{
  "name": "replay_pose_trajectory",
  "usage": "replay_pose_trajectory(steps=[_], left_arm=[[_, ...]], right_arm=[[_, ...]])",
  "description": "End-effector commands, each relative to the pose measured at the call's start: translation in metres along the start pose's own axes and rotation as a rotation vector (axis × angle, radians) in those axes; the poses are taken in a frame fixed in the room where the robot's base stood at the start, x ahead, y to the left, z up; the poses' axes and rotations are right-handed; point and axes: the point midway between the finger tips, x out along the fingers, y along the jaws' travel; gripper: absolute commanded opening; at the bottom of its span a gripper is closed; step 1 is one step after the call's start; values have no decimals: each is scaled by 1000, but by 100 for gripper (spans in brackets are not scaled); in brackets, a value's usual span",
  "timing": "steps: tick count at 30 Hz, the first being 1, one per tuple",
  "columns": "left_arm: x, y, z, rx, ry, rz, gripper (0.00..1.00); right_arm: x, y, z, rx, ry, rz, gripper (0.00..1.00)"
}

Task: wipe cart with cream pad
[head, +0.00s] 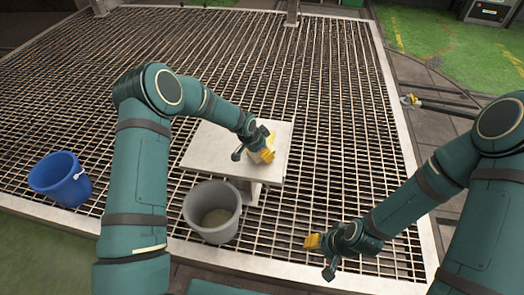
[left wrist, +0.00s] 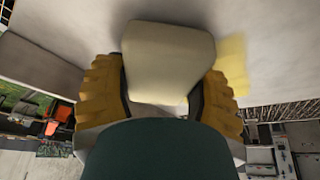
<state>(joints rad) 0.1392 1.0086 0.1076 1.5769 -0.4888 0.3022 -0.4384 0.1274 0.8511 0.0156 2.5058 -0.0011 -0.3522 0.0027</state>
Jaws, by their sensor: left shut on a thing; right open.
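The cart (head: 203,150) is a pale, flat-topped stand in the middle of the head view. My left gripper (head: 262,155) is over its top, towards the right side. In the left wrist view, the yellow fingers are shut on the cream pad (left wrist: 168,62), a pale block held close to the cart top (left wrist: 265,25). I cannot tell whether the pad touches the surface. A yellow patch (left wrist: 233,65) shows on the cart top beside the pad. My right gripper (head: 312,242) is open and empty, low over the grating, right of the cart.
A grey bucket (head: 191,213) with something pale inside stands just in front of the cart. A blue bucket (head: 60,183) stands at the left. The metal grating (head: 330,100) around the cart is mostly clear. Green floor lies beyond at the upper right.

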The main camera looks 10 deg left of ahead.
Motion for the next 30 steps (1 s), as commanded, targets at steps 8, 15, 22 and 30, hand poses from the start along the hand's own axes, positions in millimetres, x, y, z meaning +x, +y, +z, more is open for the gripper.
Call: replay_pose_trajectory(steps=[8,15,22,30], left_arm=[[5,0,2,0,0,0,32],[8,-2,0,0,1,-1,32],[13,-15,-12,-1,2,-2,32],[15,-23,-21,0,0,1,32]], right_arm=[[5,2,0,0,0,0,47],[7,3,1,0,0,0,47],[18,7,2,0,0,0,47],[24,9,2,0,0,0,47]])
